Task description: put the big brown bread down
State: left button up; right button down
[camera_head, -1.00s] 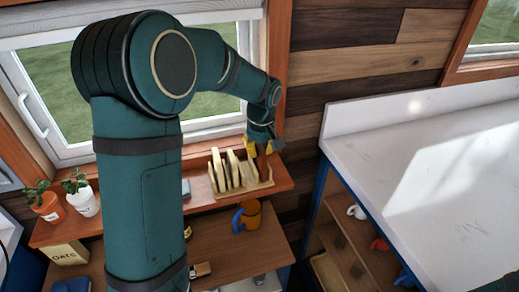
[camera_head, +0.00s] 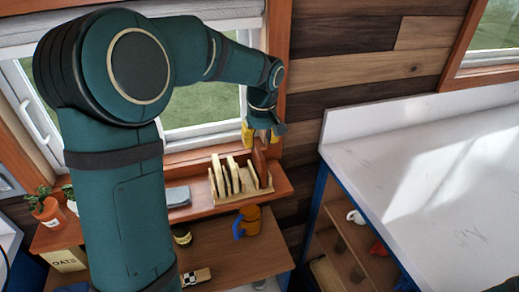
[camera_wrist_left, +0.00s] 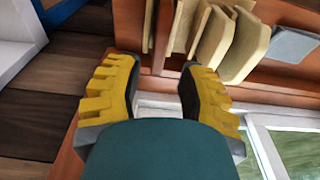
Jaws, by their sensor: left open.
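The big brown bread (camera_head: 260,168) is a dark brown slab standing upright at the right end of a light wooden rack (camera_head: 238,198) on the window shelf. Several paler slabs (camera_head: 226,178) stand to its left in the rack. My left gripper (camera_head: 262,138) is above the brown bread, open and empty. In the left wrist view the gripper (camera_wrist_left: 158,72) has its fingers spread wide, and the brown bread (camera_wrist_left: 162,36) shows beyond the gap between them. Its lower part is hidden by the rack and the neighbouring slabs. My right gripper is out of view.
A grey-blue item (camera_head: 178,196) lies on the shelf left of the rack. An orange mug (camera_head: 249,221) with a blue handle stands on the lower surface. The window is close behind. A white counter (camera_head: 425,160) on the right is mostly clear.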

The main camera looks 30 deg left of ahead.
pick_arm(q)
jog(key=r, duration=0.5)
jog(key=shift+s+d+r, duration=0.15)
jog(key=shift+s+d, duration=0.05)
jog(key=shift+d, duration=0.1)
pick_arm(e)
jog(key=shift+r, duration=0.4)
pick_arm(q)
jog(key=shift+s, duration=0.1)
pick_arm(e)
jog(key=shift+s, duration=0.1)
